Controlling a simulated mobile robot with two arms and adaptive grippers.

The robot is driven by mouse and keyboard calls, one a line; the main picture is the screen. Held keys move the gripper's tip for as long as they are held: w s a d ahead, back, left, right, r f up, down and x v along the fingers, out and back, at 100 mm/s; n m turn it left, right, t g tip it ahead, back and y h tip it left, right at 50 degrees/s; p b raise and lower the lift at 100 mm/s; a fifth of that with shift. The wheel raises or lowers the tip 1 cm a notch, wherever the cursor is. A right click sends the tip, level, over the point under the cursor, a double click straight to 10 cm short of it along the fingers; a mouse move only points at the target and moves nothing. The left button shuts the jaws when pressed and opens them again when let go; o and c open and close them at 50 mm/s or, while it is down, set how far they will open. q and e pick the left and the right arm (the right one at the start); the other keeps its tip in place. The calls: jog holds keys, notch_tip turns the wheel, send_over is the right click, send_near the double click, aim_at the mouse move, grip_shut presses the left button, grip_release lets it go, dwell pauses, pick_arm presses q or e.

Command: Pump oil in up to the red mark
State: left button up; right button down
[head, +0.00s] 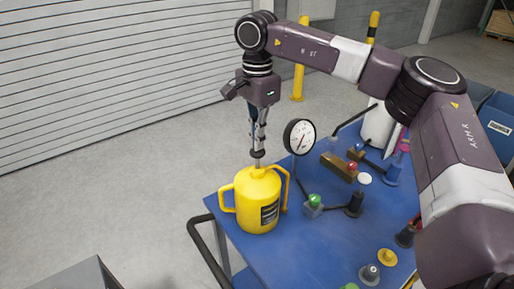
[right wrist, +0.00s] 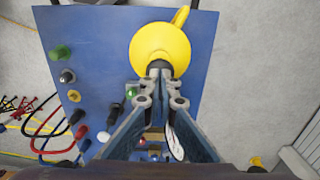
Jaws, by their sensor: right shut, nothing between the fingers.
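A yellow oil can (head: 258,200) with two handles and a dark label stands upright near the left corner of the blue table. A short pump stem rises from its top; its dark top (right wrist: 160,66) shows in the right wrist view at my fingertips. My right gripper (head: 258,152) points straight down over the can, shut and empty, its tips at or just above the stem; I cannot tell if they touch. A round gauge (head: 299,136) with a white face and a reddish needle stands behind the can; its red mark is too small to tell. My left gripper is not in view.
A black rail (head: 203,250) runs along the near left edge. Open floor lies left.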

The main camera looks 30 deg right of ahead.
jog(key=shift+r+p, duration=2.4)
jog(key=shift+r, duration=0.75)
jog(key=shift+f, duration=0.1)
